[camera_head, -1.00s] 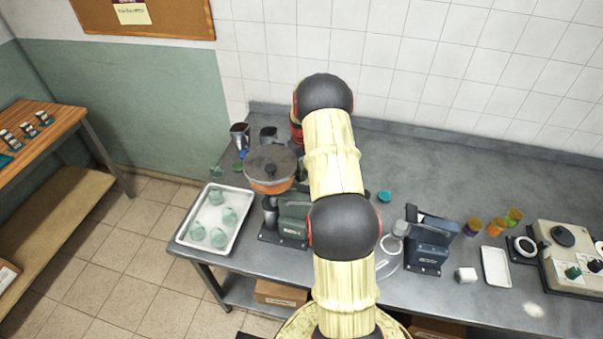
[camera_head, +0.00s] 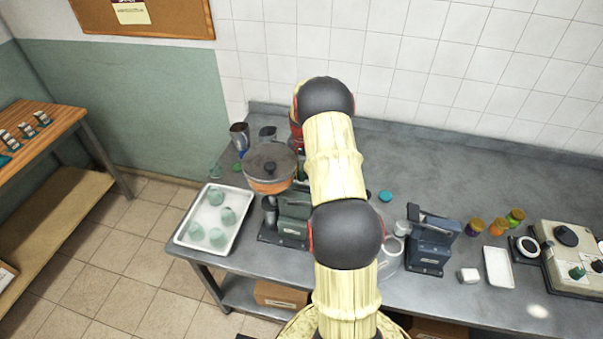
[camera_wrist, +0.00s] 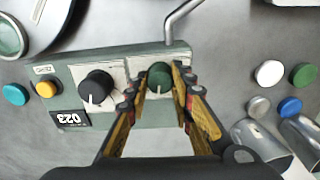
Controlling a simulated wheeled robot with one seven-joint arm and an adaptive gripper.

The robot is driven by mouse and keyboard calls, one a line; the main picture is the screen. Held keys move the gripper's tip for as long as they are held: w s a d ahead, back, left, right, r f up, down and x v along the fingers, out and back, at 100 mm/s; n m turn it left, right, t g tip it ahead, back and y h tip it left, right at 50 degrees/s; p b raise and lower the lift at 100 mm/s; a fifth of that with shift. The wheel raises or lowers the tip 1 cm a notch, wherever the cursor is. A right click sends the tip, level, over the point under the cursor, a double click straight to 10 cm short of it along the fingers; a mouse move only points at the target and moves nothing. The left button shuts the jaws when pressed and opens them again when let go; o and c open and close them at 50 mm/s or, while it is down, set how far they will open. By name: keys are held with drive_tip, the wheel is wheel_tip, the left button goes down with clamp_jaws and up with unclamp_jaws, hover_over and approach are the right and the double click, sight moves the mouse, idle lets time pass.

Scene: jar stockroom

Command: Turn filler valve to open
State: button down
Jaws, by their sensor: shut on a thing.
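The filler, with its round lidded orange hopper (camera_head: 270,182) and green body (camera_head: 293,218), stands on the counter left of my arm in the head view. In the wrist view a green panel (camera_wrist: 125,118) carries a green knob (camera_wrist: 159,75) with a pale pointer mark toward the picture's bottom. My gripper (camera_wrist: 162,82) is shut on this green knob, one finger on each side. A black knob (camera_wrist: 97,86) with a white mark sits to its left. My gripper and the green knob are hidden behind my arm in the head view.
A bent metal pipe (camera_wrist: 181,18) rises close above the fingers. Loose caps, including a blue one (camera_wrist: 289,107), and metal cups (camera_wrist: 300,140) lie to the right. A white tray (camera_head: 184,240) of green jars stands at the counter's left end.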

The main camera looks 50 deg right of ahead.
sight(301, 173)
drive_tip(key=m, duration=0.5)
drive_tip(key=shift+m, duration=0.4)
idle(0.4)
drive_tip(key=c, duration=1.6)
unclamp_jaws()
drive_tip(key=shift+o, duration=0.3)
drive_tip(key=shift+r, duration=0.1)
wheel_tip(301, 173, up, 12)
